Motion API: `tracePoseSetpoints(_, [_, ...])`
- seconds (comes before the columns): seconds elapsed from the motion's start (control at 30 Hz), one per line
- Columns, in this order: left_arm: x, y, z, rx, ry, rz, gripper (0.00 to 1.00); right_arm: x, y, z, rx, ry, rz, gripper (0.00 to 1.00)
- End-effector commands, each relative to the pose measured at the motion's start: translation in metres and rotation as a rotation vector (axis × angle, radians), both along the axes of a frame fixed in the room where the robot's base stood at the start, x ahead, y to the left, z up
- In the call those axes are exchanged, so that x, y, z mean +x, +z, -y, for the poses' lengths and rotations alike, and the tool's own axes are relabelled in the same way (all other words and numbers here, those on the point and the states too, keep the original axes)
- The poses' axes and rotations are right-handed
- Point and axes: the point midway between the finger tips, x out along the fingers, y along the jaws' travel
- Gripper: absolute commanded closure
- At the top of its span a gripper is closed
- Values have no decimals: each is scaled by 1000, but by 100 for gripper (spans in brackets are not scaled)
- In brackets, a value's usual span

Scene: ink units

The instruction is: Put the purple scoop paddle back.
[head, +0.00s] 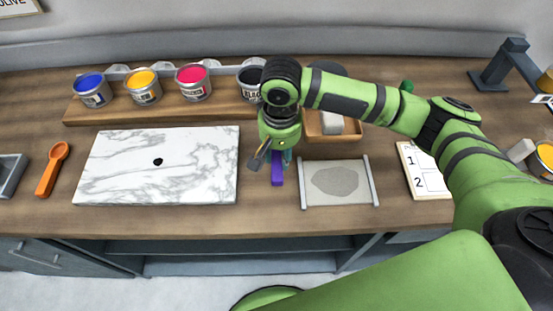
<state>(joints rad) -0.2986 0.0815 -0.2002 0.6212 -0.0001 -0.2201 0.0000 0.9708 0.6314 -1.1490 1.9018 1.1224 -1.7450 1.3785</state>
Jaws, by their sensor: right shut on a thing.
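The purple scoop paddle (277,172) shows as a short upright purple piece just below my right gripper (273,158). The gripper is shut on it, between the marble slab and the grey mat. The gripper hides the upper part of the paddle. I cannot tell whether its lower end touches the counter. My left gripper is not in view.
A marble slab (120,185) with a black ink spot (157,161) lies at left. An orange scoop (52,170) lies left of it. Ink cans, blue (92,88), yellow (143,85), magenta (193,81) and black (249,82), stand on a wooden riser (90,113). A framed grey mat (338,194) and a numbered card (424,172) lie at right.

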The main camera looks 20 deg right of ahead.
Motion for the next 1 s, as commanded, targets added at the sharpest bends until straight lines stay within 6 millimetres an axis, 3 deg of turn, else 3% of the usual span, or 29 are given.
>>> tracePoseSetpoints(0.17, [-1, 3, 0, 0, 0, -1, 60, 8, -8, -5, -1, 0, 0, 100])
tracePoseSetpoints(0.43, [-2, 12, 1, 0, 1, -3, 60, 7, -42, -4, -3, 1, -2, 100])
tracePoseSetpoints(0.77, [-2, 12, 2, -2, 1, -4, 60, 7, -46, -4, -1, 1, 0, 100])
tracePoseSetpoints(0.8, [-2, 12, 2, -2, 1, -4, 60, 7, -47, -4, -1, 1, 1, 61])
tracePoseSetpoints(0.83, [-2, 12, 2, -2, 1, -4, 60, 7, -47, -4, -1, 1, 1, 49])
tracePoseSetpoints(0.87, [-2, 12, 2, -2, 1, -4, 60, 7, -47, -4, -1, 1, 1, 42])
tracePoseSetpoints(1.0, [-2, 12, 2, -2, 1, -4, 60, 7, -47, -4, -1, 1, 1, 42])
